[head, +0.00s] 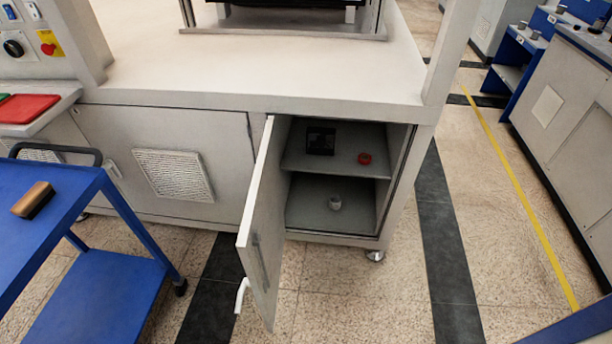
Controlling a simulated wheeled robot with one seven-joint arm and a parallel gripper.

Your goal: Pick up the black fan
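A black square object that looks like the black fan (320,141) stands upright on the upper shelf of the open cabinet (398,180), toward the left and back. Its details are too dark and small to make out. A small red round object (364,159) sits to its right on the same shelf. My gripper is not in view.
The cabinet door (257,225) hangs open toward me on the left, with a white handle (241,296) jutting out low. A blue cart (75,200) with a brown block (34,200) stands at left. A grey cup-like piece (335,202) sits on the lower shelf. Floor (390,300) in front is clear.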

